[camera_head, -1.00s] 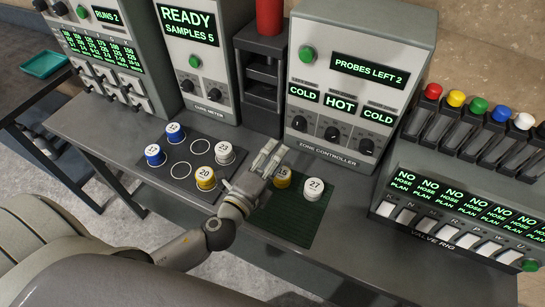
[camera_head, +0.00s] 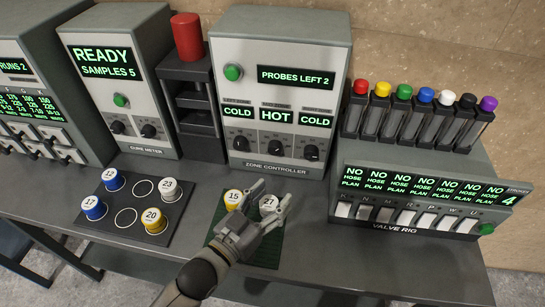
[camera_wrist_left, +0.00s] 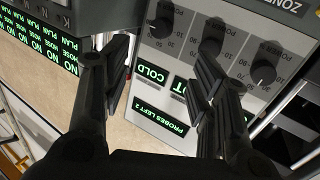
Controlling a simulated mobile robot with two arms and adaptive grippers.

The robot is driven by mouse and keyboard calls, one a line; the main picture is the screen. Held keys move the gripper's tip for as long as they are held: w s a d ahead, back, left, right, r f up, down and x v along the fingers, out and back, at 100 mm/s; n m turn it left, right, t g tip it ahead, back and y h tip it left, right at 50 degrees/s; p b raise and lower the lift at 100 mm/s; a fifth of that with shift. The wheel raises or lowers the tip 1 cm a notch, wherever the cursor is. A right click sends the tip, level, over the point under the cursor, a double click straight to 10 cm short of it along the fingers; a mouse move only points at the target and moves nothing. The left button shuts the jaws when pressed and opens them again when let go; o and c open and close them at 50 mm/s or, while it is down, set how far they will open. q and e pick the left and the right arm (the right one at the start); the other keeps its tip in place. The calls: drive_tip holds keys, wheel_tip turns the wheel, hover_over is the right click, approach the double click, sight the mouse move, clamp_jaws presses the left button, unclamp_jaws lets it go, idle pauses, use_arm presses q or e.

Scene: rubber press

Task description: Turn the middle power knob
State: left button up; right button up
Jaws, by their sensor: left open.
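The zone controller (camera_head: 219,105) is a grey box with three black knobs in a row under displays reading COLD, HOT, COLD. Its middle knob (camera_head: 276,148) sits under HOT. My left gripper (camera_head: 267,197) is open and empty, in front of the controller and lower than the knobs in the picture, apart from them. In the left wrist view the panel shows upside down. There the middle knob (camera_wrist_left: 211,28) shows near the top, partly covered by the right-hand finger. The open left gripper's fingers (camera_wrist_left: 162,60) frame the panel. My right gripper is not in view.
A green mat (camera_head: 215,237) with pots 15 (camera_head: 233,200) and 27 (camera_head: 268,205) lies under my left gripper. A dark tray (camera_head: 106,240) holds several numbered pots at left. The valve rig (camera_head: 345,180) stands at right, the cure meter (camera_head: 85,60) at left.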

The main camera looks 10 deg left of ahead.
use_arm(q)
wheel_tip(320, 180, up, 5)
drive_tip(key=w+n+t+y+b, duration=0.2)
drive_tip(key=n+t+b, duration=0.15)
drive_tip(key=n, duration=1.95)
drive_tip(key=n+y+b, duration=0.1)
drive_tip(key=n+y, duration=0.4)
drive_tip(key=n, duration=1.2)
approach(274, 152)
drive_tip(key=shift+s+a+r+g, duration=0.15)
drive_tip(key=shift+s+a+r, duration=0.05)
drive_tip(key=shift+s+r, duration=0.25)
drive_tip(key=shift+s+a+r+g, duration=0.1)
drive_tip(key=shift+s+a+r, duration=0.1)
drive_tip(key=shift+s+r, duration=0.3)
drive_tip(key=shift+w+d+f+n+g, duration=0.2)
drive_tip(key=shift+f+n+g, duration=0.15)
drive_tip(key=shift+n, duration=0.55)
drive_tip(key=shift+w, duration=0.5)
drive_tip(key=w, duration=0.3)
drive_tip(key=w+p, duration=0.1)
drive_tip(key=w, duration=0.2)
drive_tip(key=w+d, duration=0.1)
drive_tip(key=w, duration=0.2)
drive_tip(key=shift+w+f+p, duration=0.1)
drive_tip(key=shift+w+p, duration=0.25)
drive_tip(key=c, duration=1)
